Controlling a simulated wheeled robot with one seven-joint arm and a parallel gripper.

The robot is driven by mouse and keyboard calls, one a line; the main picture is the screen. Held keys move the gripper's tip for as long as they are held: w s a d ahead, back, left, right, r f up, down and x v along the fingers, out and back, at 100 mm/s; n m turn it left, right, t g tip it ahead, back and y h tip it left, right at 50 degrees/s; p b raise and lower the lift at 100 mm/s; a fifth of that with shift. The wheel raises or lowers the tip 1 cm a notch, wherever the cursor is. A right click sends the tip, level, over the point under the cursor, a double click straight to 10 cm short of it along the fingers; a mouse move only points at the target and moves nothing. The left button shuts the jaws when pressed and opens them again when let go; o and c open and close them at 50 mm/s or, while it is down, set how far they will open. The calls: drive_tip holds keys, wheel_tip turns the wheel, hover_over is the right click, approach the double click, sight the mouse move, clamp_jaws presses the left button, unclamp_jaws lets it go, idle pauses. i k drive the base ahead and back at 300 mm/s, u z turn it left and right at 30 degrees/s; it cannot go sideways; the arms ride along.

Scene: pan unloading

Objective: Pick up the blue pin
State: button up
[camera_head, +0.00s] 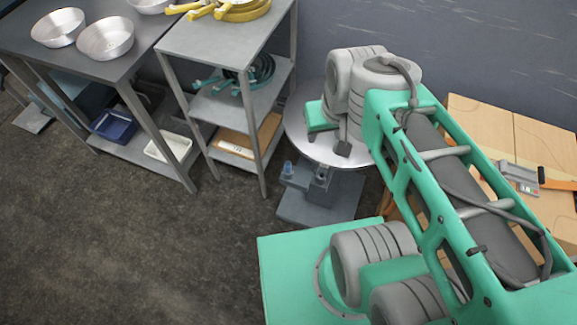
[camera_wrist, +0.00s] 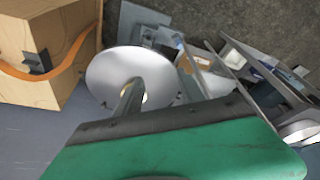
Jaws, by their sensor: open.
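In the wrist view one grey finger shows in front of the tabletop; the other finger is not clear.
The round metal tabletop (camera_head: 309,143) overhangs the base. A dark table (camera_head: 60,50) holds metal pans (camera_head: 106,40). A wooden box (camera_head: 490,125) stands at the right. The floor at lower left is clear.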

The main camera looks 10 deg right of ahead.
sight(287, 164)
drive_tip(key=z, duration=0.15)
drive_tip(key=k, duration=1)
drive_tip(key=u, duration=1.35)
drive_tip(key=i, duration=1.5)
drive_tip(key=z, duration=0.6)
